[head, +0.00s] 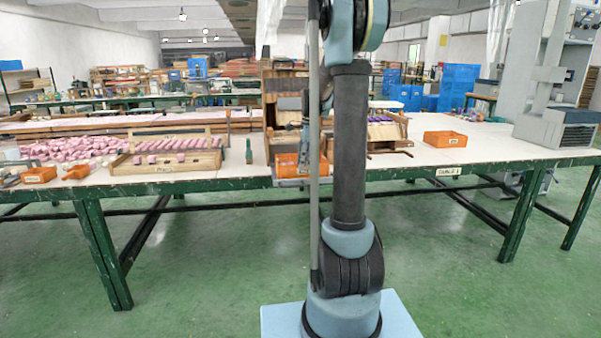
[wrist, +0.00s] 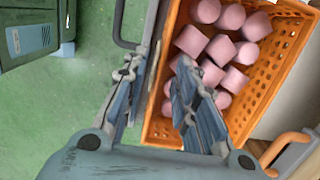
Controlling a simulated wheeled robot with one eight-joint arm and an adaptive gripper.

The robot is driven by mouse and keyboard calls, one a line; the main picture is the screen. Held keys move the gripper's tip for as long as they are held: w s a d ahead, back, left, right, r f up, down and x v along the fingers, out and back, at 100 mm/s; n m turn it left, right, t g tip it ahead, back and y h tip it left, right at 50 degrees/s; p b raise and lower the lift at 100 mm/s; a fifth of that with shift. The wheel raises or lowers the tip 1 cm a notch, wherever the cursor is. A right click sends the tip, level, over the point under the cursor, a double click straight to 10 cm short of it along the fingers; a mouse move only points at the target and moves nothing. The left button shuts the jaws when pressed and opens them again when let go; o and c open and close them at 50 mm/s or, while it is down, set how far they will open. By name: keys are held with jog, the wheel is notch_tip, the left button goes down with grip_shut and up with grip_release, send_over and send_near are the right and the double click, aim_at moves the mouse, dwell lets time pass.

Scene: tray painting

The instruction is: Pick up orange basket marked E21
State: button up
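An orange perforated basket (wrist: 285,48) holding several pink cylinders (wrist: 220,50) fills the right half of the wrist view. An orange basket also shows at the table's front edge in the head view (head: 286,163), partly hidden by my arm. My gripper (wrist: 158,62) is open. In the wrist view its left finger is outside the basket's left wall and its right finger overlaps the basket's inside, so the wall lies between them. I cannot tell whether either finger touches. No E21 mark is readable.
A wooden rack (head: 165,160) with pink pieces is left of my arm. A dark metal bar (wrist: 122,22) runs beside the basket.

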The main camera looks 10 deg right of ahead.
jog(key=shift+a+f, duration=0.2)
jog(key=shift+f, duration=1.15)
grip_shut()
jog(key=shift+r, duration=0.1)
